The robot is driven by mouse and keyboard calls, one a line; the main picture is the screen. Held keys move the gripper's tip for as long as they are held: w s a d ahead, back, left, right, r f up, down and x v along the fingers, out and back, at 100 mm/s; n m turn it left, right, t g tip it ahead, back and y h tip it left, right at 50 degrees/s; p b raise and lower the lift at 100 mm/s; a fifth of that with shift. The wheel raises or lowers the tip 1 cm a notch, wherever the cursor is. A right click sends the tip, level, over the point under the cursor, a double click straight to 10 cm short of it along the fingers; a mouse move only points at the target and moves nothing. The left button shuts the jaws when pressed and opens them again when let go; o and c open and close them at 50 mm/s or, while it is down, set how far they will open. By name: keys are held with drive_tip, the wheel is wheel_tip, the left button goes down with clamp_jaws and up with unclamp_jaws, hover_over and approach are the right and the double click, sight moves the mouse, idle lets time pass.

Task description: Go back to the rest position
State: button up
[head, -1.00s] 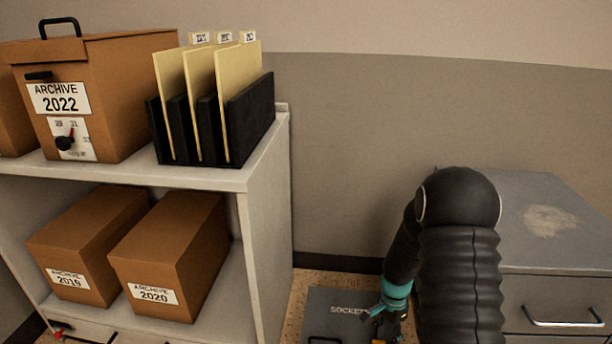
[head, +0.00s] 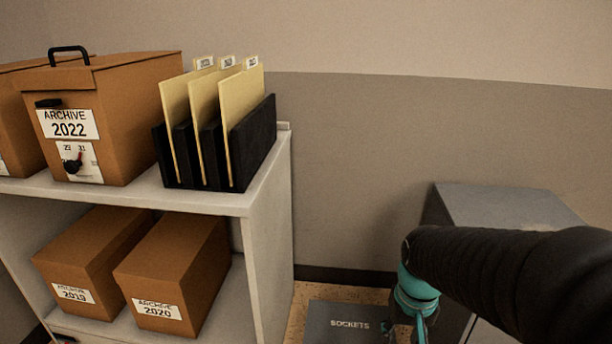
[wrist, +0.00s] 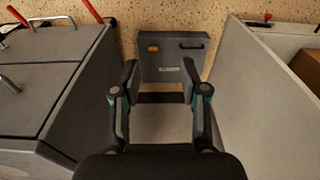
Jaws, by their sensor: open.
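My gripper (wrist: 160,88) is open and empty in the wrist view, its two dark fingers spread apart and pointing down toward the floor. In the head view my black-sleeved arm reaches in from the right, with the teal wrist in front of the grey cabinet; the fingertips are cut off at the lower edge. A flat grey case marked SOCKETS (head: 345,324) lies on the floor by the wall, left of the wrist. The same case (wrist: 174,55) shows beyond the fingers in the wrist view, apart from them.
A pale shelf (head: 268,235) on the left holds archive boxes (head: 110,112) and a black file rack (head: 255,140) with folders. A grey cabinet (head: 500,205) stands at right. The wrist view shows red handles (wrist: 92,11) at upper left. The floor gap between shelf and cabinet is narrow.

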drive_tip(key=s+a+r+t+p, duration=0.1)
drive_tip(key=s+r+t, duration=0.1)
drive_tip(key=r, duration=0.5)
drive_tip(key=s+a+r+n+t+p, duration=0.1)
drive_tip(key=s+r+t+p, duration=0.1)
drive_tip(key=s+r, duration=0.3)
drive_tip(key=shift+s+r+t, duration=0.25)
drive_tip(key=shift+r+t, duration=0.05)
drive_tip(key=shift+r, duration=0.6)
